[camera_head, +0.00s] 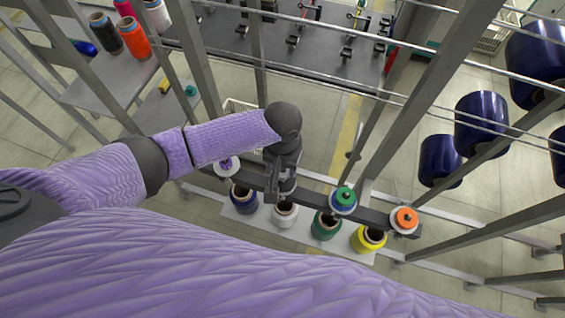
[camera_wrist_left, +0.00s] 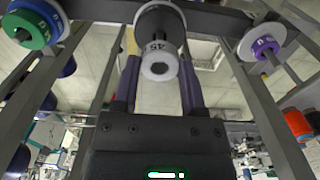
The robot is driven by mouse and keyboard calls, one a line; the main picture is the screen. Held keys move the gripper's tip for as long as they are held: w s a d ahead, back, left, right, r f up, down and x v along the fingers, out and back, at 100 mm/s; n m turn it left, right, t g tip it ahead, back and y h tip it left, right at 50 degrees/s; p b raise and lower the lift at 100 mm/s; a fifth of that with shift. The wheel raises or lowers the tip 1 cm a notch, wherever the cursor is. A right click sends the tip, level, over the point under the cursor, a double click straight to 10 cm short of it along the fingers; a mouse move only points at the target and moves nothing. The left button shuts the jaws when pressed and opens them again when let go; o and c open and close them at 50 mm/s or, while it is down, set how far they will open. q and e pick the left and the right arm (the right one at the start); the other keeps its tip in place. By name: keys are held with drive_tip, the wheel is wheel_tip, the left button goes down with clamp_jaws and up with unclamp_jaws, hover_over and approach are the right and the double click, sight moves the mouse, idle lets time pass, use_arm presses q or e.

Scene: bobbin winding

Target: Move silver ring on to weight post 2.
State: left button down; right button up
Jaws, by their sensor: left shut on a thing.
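My left gripper (camera_head: 277,192) is over the bar between the purple-centred post and the green one. In the left wrist view its two fingers (camera_wrist_left: 160,82) stand on either side of a pale silver ring (camera_wrist_left: 160,70) with dark marks on its face, and are shut on it. A dark round post end (camera_wrist_left: 160,22) shows right behind the ring, in line with it. I cannot tell whether the ring is around the post or just in front of it. In the head view my gripper hides this post and ring. My right gripper is not in view.
Neighbouring posts carry a purple-and-white disc (camera_head: 225,164), green and blue discs (camera_head: 343,199) and an orange-and-white disc (camera_head: 405,219). Thread cones, including a white one (camera_head: 284,214) and a yellow one (camera_head: 368,238), stand below the bar. Grey frame uprights (camera_head: 425,95) stand close by.

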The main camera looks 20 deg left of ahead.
use_arm(q)
drive_tip(key=shift+f, duration=0.1)
drive_tip(key=shift+f+b, duration=0.95)
drive_tip(key=shift+f, duration=0.8)
drive_tip(key=shift+c, duration=0.3)
unclamp_jaws()
drive_tip(key=shift+r, duration=0.15)
wheel_tip(320, 180, up, 10)
drive_tip(key=p, duration=0.2)
drive_tip(key=shift+p, duration=0.4)
